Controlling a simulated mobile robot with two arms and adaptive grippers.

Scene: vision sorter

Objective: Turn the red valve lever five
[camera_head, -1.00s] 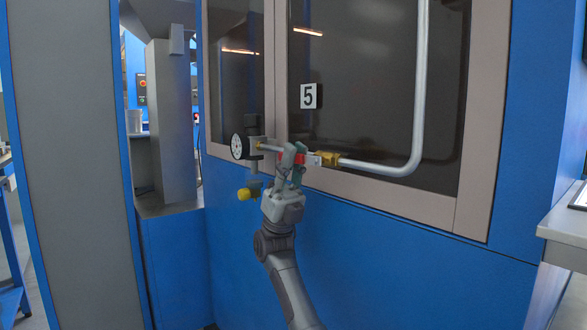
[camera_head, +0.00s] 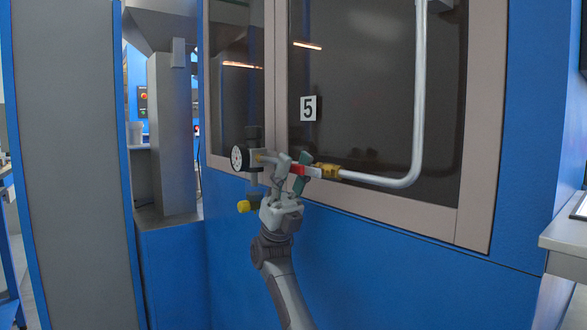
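The red valve lever (camera_head: 297,169) sits on the pipe in front of the dark window, below and slightly left of the number 5 label (camera_head: 308,108). My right gripper (camera_head: 294,161) reaches up from below to the lever. Its two fingers stand apart, with red showing between them, so it looks open around the lever. Whether a finger touches the lever cannot be told. The fingers hide part of the lever and of the valve body. My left gripper is not in view.
A round gauge (camera_head: 237,158) and a yellow knob (camera_head: 243,206) are close on the left. A brass fitting (camera_head: 326,171) joins the bent silver pipe (camera_head: 419,90) on the right. The blue panel (camera_head: 400,270) below is bare. A grey table (camera_head: 566,235) stands at the far right.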

